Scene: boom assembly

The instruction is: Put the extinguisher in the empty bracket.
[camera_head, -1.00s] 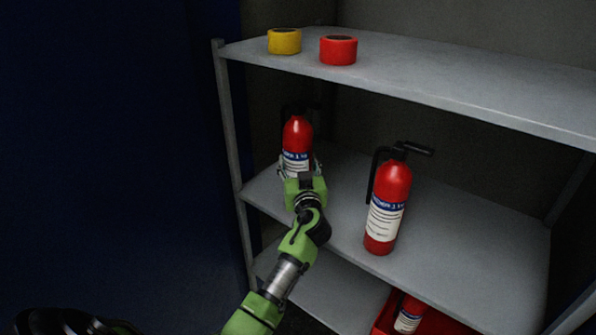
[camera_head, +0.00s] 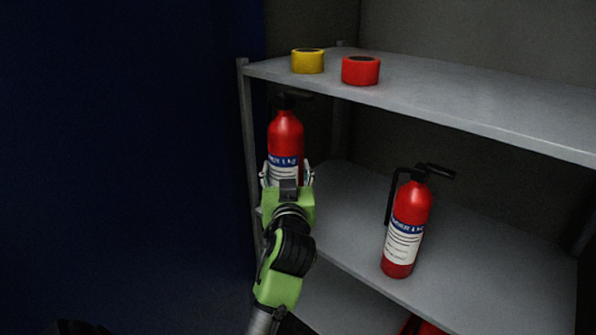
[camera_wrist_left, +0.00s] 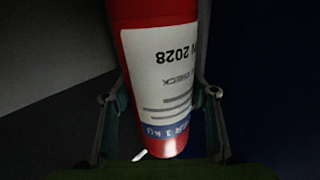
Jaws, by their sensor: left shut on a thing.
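My left gripper (camera_head: 287,176) is shut on a red extinguisher (camera_head: 285,134) with a white and blue label and a black handle. It holds it upright at the left front of the shelf unit, under the top board. In the left wrist view the extinguisher (camera_wrist_left: 165,75) sits between both fingers, label facing the camera, with "2028" readable. A second red extinguisher (camera_head: 408,228) stands on the middle shelf to the right. No bracket shows in these frames. My right gripper is not in view.
The grey shelf unit has a top board (camera_head: 450,108) carrying yellow tape (camera_head: 308,61) and red tape (camera_head: 361,70). The middle shelf (camera_head: 480,262) has free room around the standing extinguisher. A red thing (camera_head: 420,326) shows low down. A dark blue panel (camera_head: 120,150) fills the left.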

